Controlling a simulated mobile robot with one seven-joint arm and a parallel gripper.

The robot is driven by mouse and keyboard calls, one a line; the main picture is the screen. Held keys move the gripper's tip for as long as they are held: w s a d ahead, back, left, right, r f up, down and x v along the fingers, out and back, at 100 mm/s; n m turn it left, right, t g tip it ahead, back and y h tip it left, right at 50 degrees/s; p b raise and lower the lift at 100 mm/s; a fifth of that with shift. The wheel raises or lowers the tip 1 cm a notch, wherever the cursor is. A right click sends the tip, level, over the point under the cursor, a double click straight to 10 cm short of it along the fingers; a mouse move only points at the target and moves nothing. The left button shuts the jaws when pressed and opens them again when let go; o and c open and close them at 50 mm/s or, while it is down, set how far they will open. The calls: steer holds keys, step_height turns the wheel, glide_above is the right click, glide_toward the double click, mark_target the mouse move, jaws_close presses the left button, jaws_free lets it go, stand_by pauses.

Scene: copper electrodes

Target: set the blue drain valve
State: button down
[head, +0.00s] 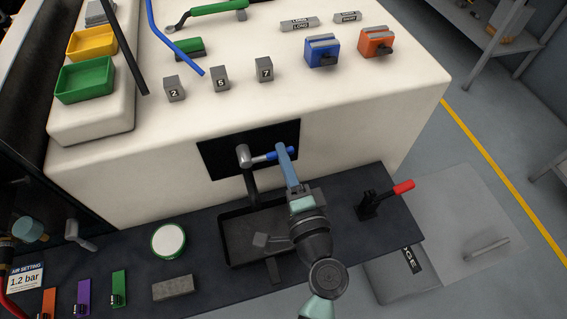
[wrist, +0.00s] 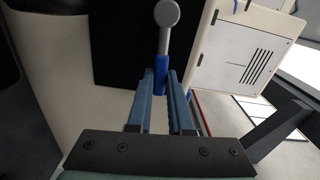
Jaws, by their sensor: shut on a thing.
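The drain valve has a grey metal body (head: 243,156) on a black panel in the front of the white machine. Its blue lever (head: 272,157) points to the right, roughly level, in the head view. My gripper (head: 286,151) is shut on the outer part of the blue lever. In the wrist view, the blue lever (wrist: 161,72) sits between the two blue fingers of my gripper (wrist: 165,92), with the valve's grey round end (wrist: 167,13) beyond it. The fingers hide part of the lever's end.
A dark tray (head: 240,222) sits below the valve on the dark lower shelf. A red-handled lever (head: 403,187) stands to the right, and a round green-rimmed dish (head: 168,241) to the left. Numbered grey blocks (head: 220,80) and blue and orange boxes (head: 322,50) stand on the machine top.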

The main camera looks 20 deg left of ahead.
steer(key=c, duration=0.8)
jaws_free()
steer(key=shift+f+m, duration=0.2)
steer(key=shift+m, duration=0.1)
steer(key=shift+b+v, duration=0.4)
steer(key=shift+v, duration=2.6)
steer(key=b+v, duration=0.2)
steer(key=v, duration=1.1)
steer(key=w+r+n+t+h+p, duration=0.1)
steer(key=w+r+n+p, duration=0.15)
steer(key=w+r, duration=0.55)
steer(key=w+r+n+t+h+p, duration=0.1)
steer(key=w+r+n+t+h, duration=0.2)
steer(key=r, duration=0.8)
steer(key=w+r+n+p, duration=0.1)
steer(key=w+r+n, duration=0.4)
steer(key=r, duration=0.5)
steer(key=s+r+t+h+p, duration=0.1)
steer(key=s+r+t+h, duration=0.1)
steer(key=r, duration=0.7)
steer(key=s+r+t+h+p, duration=0.1)
steer(key=s+r+t+h, duration=0.1)
steer(key=r, duration=0.8)
steer(key=s+r+t+h+p, duration=0.1)
steer(key=s+r+t, duration=0.3)
steer(key=r, duration=0.5)
steer(key=shift+r+h, duration=0.15)
steer(key=shift+h, duration=0.35)
